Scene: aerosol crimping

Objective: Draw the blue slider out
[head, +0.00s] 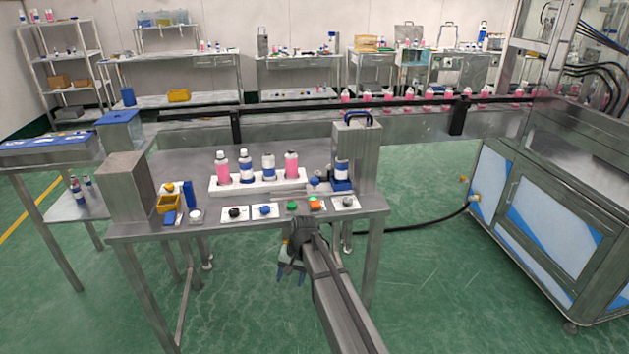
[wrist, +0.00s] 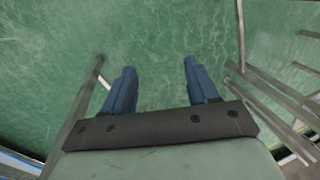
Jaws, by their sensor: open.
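The blue slider (head: 342,187) appears as a blue block at the foot of the steel crimping stand on the right of the table. A white bottle with a blue band (head: 341,170) stands on it, under the stand's head. My gripper (head: 290,279) hangs in front of the table's front edge, below the tabletop and apart from the slider. In the wrist view my gripper (wrist: 158,66) has its two blue fingers spread, with only green floor between them. The slider does not show in the wrist view.
A white rack (head: 262,185) holds several bottles left of the stand. A conveyor (head: 290,122) runs behind. The floor in front of the table is clear.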

